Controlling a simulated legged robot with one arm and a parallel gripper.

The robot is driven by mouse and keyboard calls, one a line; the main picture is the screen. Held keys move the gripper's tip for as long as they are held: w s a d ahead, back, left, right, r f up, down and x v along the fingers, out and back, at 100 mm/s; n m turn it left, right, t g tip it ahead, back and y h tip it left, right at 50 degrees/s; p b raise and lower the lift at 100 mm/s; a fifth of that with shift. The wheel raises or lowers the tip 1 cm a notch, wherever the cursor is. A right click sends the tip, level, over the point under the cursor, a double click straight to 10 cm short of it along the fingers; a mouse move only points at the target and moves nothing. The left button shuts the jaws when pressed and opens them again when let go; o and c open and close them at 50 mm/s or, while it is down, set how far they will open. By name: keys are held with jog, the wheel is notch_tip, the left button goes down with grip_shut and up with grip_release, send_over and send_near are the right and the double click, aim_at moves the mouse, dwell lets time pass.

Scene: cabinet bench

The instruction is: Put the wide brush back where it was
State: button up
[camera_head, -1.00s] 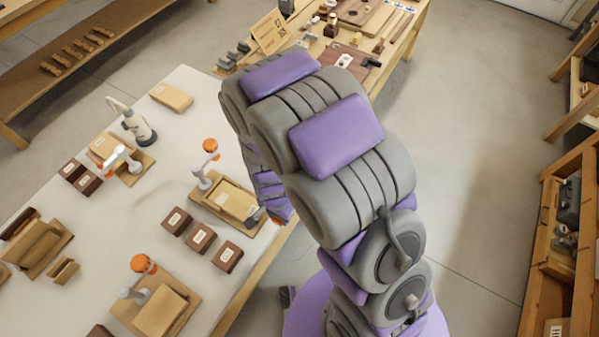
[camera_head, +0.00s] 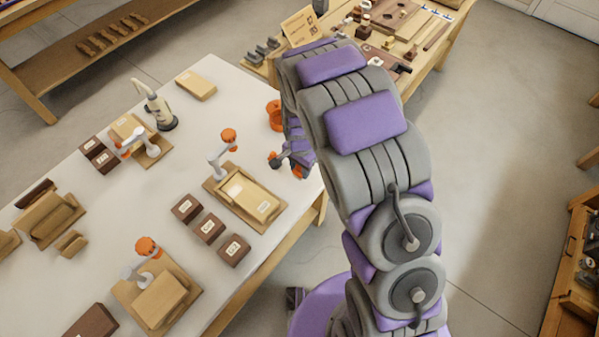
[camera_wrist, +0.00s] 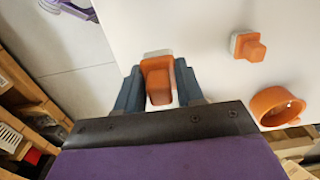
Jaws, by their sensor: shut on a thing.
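My gripper (camera_wrist: 159,88) is shut on an orange piece (camera_wrist: 158,84), which seems to be the wide brush. Its bristles cannot be made out. In the head view my gripper (camera_head: 285,161) is at the right edge of the white table (camera_head: 180,178), partly hidden by my arm, with bits of orange at its tip. An open orange ring-shaped holder (camera_head: 275,115) stands on the table just beyond the gripper. It also shows in the wrist view (camera_wrist: 278,106), to the right of the jaws and apart from the held piece.
An orange-topped stand (camera_head: 228,140) rises by a wooden tray (camera_head: 246,197), left of my gripper. Several dark labelled blocks (camera_head: 208,228) lie in front. A spray bottle (camera_head: 155,105) and a light box (camera_head: 196,84) stand farther back. Bare tabletop lies between them and the holder.

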aim_at(299, 172)
jog(key=shift+w+d, duration=0.15)
jog(key=shift+w, duration=0.05)
notch_tip(299, 172, down, 4)
jog(key=shift+r+b, duration=0.25)
jog(key=shift+b, duration=0.5)
jog(key=shift+w+a+f, duration=0.1)
jog(key=shift+a+f, duration=0.05)
jog(key=shift+a, duration=0.25)
jog(key=o, duration=0.8)
jog(key=shift+d, duration=0.3)
jog(key=shift+o, duration=0.7)
jog(key=shift+a, duration=0.15)
